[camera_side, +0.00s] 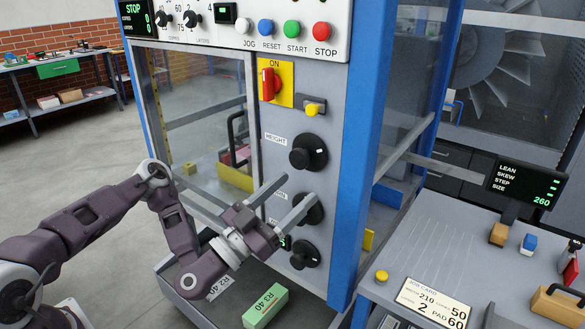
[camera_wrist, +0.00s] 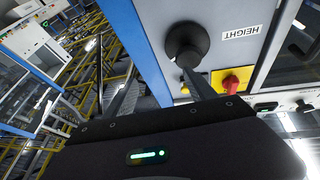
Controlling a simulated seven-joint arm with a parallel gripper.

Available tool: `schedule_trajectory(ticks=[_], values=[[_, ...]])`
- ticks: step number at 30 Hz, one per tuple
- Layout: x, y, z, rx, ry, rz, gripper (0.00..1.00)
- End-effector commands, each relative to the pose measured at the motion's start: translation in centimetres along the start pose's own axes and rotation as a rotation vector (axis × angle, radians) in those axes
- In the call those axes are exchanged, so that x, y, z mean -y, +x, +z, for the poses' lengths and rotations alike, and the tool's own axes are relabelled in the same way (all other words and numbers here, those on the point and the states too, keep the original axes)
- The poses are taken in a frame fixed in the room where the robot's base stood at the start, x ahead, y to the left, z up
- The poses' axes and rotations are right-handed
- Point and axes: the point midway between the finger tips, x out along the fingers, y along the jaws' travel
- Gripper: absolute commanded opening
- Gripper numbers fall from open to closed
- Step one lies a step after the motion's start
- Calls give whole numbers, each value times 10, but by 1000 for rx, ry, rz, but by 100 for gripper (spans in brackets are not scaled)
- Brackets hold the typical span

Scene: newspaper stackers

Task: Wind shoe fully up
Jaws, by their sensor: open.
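A black round knob labelled HEIGHT (camera_side: 308,152) is the top one of three on the grey machine panel. It also shows in the wrist view (camera_wrist: 187,42), with its label upside down. A middle knob (camera_side: 314,214) is partly hidden behind my fingers, and a lower knob (camera_side: 305,255) sits beneath it. My gripper (camera_side: 300,189) is open and empty, with its fingers pointing at the panel below the HEIGHT knob. In the wrist view, one finger overlaps that knob's edge; I cannot tell whether they touch. I cannot make out the shoe.
Above the knobs are a red switch on a yellow plate (camera_side: 269,84) and a yellow button (camera_side: 313,106). A blue post (camera_side: 374,130) stands right of the panel. A green packet (camera_side: 265,306) lies low in front. A desk with a job card (camera_side: 433,302) is at right.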

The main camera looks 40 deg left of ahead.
Motion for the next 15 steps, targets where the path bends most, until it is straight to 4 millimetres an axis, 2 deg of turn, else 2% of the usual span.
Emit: schedule_trajectory(ticks=[1, 3, 5, 15], values=[[16, -7, 5, 1, -19, -84, 65], [31, -14, 8, -3, -27, -164, 65], [38, -13, 9, -6, -27, -194, 65], [49, 44, 8, -8, -25, -197, 65]])
